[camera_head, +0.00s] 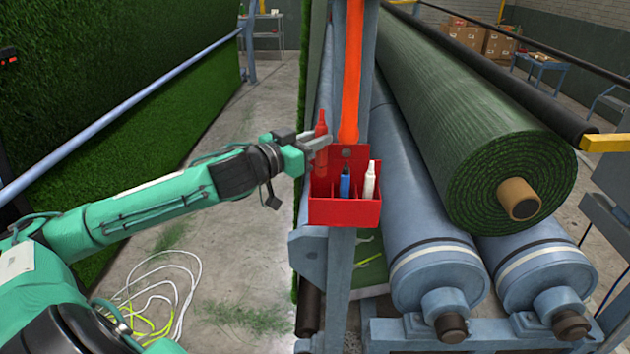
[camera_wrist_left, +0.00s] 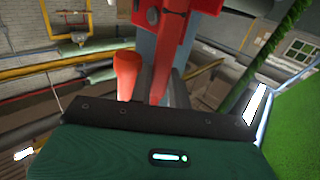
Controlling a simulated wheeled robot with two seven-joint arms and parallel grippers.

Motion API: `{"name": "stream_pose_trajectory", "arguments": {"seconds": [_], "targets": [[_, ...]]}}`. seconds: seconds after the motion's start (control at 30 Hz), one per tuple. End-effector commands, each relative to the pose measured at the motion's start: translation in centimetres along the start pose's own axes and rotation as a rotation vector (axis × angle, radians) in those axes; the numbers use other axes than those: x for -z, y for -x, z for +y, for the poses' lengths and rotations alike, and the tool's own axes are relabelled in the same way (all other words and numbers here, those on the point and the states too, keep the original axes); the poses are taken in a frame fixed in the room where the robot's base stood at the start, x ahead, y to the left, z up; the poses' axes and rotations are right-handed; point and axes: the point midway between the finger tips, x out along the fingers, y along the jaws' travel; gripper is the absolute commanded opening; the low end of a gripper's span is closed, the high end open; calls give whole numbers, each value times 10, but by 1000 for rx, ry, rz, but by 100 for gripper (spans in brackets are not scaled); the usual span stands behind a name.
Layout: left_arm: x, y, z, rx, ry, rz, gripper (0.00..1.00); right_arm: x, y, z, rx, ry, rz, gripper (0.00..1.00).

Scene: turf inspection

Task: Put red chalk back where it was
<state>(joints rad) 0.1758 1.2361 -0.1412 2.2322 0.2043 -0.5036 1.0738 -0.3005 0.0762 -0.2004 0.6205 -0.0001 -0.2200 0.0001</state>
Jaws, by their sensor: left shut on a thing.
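The red chalk (camera_head: 321,146) stands upright in my left gripper (camera_head: 318,143), which is shut on it. It is over the left end of a red holder (camera_head: 345,212) fixed to a blue-grey post. Its lower end seems to be at or just inside the left compartment; I cannot tell how deep. A blue marker (camera_head: 344,184) and a white marker (camera_head: 369,182) stand in the other compartments. The chalk also shows in the left wrist view (camera_wrist_left: 127,76), beside the red holder (camera_wrist_left: 176,25). My right gripper is not in view.
A large green turf roll (camera_head: 470,120) lies on blue-grey rollers (camera_head: 430,240) to the right of the post. A green turf wall (camera_head: 120,80) is at the left. Coiled cables (camera_head: 150,300) lie on the concrete floor. An orange strip (camera_head: 352,75) runs up the post above the holder.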

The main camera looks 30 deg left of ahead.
Motion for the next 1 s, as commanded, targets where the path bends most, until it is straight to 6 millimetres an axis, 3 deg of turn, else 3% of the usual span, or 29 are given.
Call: {"name": "stream_pose_trajectory", "arguments": {"seconds": [0.4, 0.83, 1.0], "targets": [[-67, 1, 0, 2, 4, -5, 0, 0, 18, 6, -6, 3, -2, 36], [-109, 1, 0, 1, 3, -3, 0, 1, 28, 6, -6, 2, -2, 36], [-114, 1, 0, 0, 1, -2, 0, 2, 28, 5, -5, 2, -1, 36]]}}
